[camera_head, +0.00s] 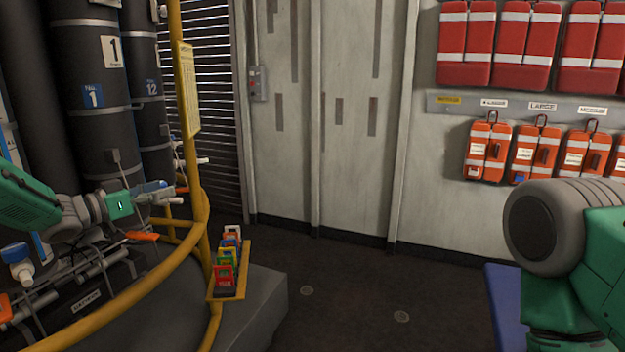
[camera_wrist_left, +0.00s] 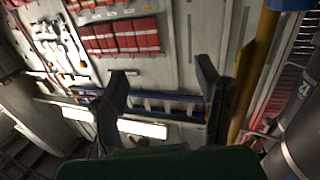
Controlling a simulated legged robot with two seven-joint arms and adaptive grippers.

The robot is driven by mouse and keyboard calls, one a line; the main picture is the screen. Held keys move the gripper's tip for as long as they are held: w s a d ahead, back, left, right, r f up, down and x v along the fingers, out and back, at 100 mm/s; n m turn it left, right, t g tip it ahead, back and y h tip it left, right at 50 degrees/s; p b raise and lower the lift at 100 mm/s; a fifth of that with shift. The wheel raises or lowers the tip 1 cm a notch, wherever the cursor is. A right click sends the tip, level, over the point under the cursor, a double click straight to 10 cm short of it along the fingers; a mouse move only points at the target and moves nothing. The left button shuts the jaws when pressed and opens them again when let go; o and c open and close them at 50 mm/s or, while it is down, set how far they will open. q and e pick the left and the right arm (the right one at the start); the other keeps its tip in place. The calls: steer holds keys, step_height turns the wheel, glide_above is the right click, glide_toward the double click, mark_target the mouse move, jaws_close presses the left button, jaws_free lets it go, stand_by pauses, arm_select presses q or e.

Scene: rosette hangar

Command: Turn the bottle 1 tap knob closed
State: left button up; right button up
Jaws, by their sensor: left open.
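Bottle 1 (camera_head: 92,135) is a tall dark cylinder at the left of the head view, with a white "1" plate and a blue tag. My left gripper (camera_head: 160,194) is in front of its lower part, pointing right. In the left wrist view its two dark fingers (camera_wrist_left: 163,95) are spread apart, and nothing is seen held between them. A blue and white piece shows beside the fingers in the head view. Orange handles, one of them just below the gripper (camera_head: 141,235), sit among the pipes. I cannot tell which piece is bottle 1's tap knob. My right gripper is out of view.
Red bags (camera_head: 525,45) and orange pouches (camera_head: 537,152) hang on the far wall. The floor between is mostly clear.

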arm_select(q)
steer(key=s+d+f+n+g+y, duration=0.1)
steer(key=s+d+f+n+y, duration=0.15)
steer(key=s+f, duration=0.45)
steer(key=s+d+f+n+g+y, duration=0.1)
steer(key=s+d+f+y, duration=0.15)
steer(key=f, duration=0.85)
steer(key=s+d+f+n+g+y, duration=0.15)
steer(key=s+d+f, duration=0.35)
steer(key=f, duration=0.5)
steer(key=s+f+n+g+y, duration=0.1)
steer(key=s+f+g, duration=0.1)
steer(key=s+f, duration=0.5)
steer(key=s+f+n+g+y, duration=0.1)
steer(key=s+f+g, duration=0.1)
steer(key=s, duration=0.9)
steer(key=s+a+f+g+y, duration=0.1)
steer(key=s+g, duration=0.1)
steer(key=s, duration=0.9)
steer(key=s+a+g+y+b, duration=0.1)
steer(key=s+g, duration=0.2)
steer(key=s, duration=0.7)
steer(key=shift+s+f+m+y, duration=0.3)
steer(key=shift+s+f+y, duration=0.05)
steer(key=shift+a+g, duration=0.1)
steer(key=shift+g, duration=0.15)
